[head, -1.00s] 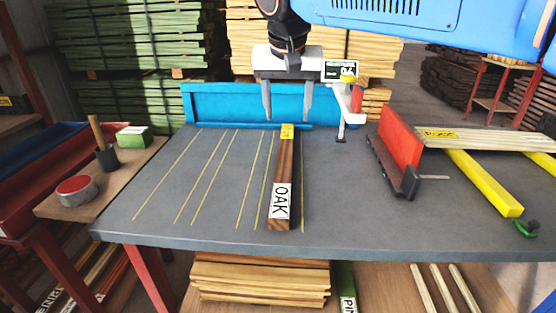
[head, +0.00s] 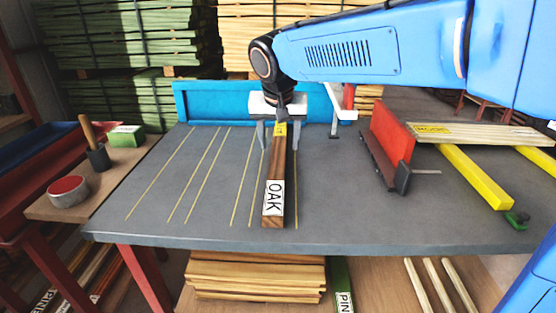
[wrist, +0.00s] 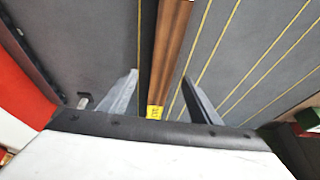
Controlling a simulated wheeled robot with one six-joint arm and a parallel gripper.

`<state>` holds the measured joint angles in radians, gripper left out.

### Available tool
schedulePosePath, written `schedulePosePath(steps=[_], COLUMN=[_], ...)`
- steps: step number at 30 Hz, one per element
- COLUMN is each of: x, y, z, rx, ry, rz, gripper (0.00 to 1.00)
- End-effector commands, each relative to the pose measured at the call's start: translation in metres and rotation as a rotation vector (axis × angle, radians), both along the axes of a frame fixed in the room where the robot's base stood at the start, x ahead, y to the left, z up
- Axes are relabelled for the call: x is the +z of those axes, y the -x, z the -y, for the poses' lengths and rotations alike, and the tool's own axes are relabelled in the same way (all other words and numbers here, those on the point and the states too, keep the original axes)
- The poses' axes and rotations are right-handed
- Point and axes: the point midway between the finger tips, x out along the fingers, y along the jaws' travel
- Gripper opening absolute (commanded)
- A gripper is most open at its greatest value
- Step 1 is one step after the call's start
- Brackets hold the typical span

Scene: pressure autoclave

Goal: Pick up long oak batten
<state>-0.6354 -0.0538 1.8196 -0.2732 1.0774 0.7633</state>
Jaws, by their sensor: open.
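The long oak batten (head: 276,180) is a brown bar lying lengthwise on the grey table. It has a white OAK label at its near end and a yellow tag at its far end. My gripper (head: 278,148) is open near the far end, with one finger to each side of the batten. In the wrist view the batten (wrist: 170,50) runs up from between the fingers of my gripper (wrist: 160,100), and the yellow tag shows between them. I cannot tell exactly how high the fingertips are above the tabletop.
The grey table (head: 190,210) has yellow lines and a blue fence (head: 215,103) at the back. A red clamp-like block (head: 392,138) stands to the right, near a yellow bar (head: 475,177). A side board at left holds a round tin (head: 68,191). The table left of the batten is clear.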

Motion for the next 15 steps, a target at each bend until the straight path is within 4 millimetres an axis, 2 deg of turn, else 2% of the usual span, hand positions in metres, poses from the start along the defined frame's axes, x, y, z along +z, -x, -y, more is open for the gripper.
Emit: schedulePosePath(steps=[10, 15], x=[-0.038, -0.046], y=[-0.016, -0.019], z=[-0.003, -0.004], rx=[-0.001, 0.0], ry=[0.002, 0.0], rz=[-0.001, 0.0], gripper=[0.57, 0.57])
